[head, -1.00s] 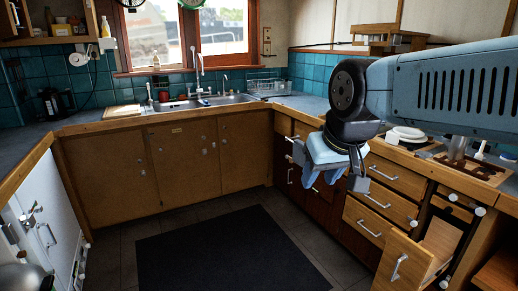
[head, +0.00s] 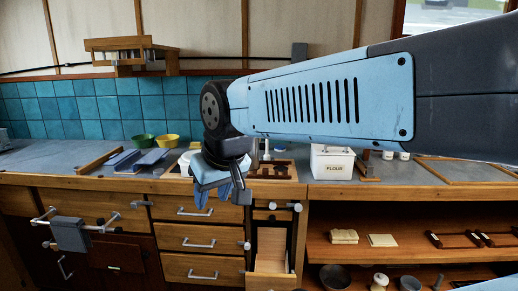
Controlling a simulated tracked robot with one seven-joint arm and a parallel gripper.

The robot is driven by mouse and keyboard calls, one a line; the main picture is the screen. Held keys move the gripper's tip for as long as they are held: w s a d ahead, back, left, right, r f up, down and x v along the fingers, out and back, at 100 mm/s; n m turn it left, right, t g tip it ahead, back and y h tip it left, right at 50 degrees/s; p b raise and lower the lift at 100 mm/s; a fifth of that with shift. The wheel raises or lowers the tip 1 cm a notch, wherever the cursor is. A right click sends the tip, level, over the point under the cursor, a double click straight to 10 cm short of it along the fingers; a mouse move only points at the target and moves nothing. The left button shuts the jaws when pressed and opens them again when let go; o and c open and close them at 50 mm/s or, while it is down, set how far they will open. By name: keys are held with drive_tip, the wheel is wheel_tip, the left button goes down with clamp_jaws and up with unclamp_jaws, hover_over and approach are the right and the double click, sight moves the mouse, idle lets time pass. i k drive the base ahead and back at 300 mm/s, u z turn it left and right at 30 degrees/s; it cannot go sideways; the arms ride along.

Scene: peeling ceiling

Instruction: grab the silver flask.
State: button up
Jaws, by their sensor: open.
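My gripper (head: 220,196) is open and empty, pointing down in the middle of the head view. It hangs in front of the counter edge, above the drawer fronts. I cannot pick out a silver flask for certain. A small greyish upright shape (head: 265,150) stands on the counter just right of my wrist, partly hidden by my arm, and I cannot tell what it is.
The counter (head: 60,158) holds a green bowl (head: 143,140), a yellow bowl (head: 167,140) and a white flour box (head: 331,163). One drawer (head: 272,252) stands pulled out below. Open shelves (head: 400,258) at the right hold small items.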

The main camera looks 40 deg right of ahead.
sight(254, 154)
drive_tip(key=z, duration=0.25)
drive_tip(key=i, duration=0.8)
drive_tip(key=z, duration=0.25)
drive_tip(key=k, duration=0.8)
drive_tip(key=z, duration=0.25)
drive_tip(key=i, duration=0.8)
drive_tip(key=u, duration=0.15)
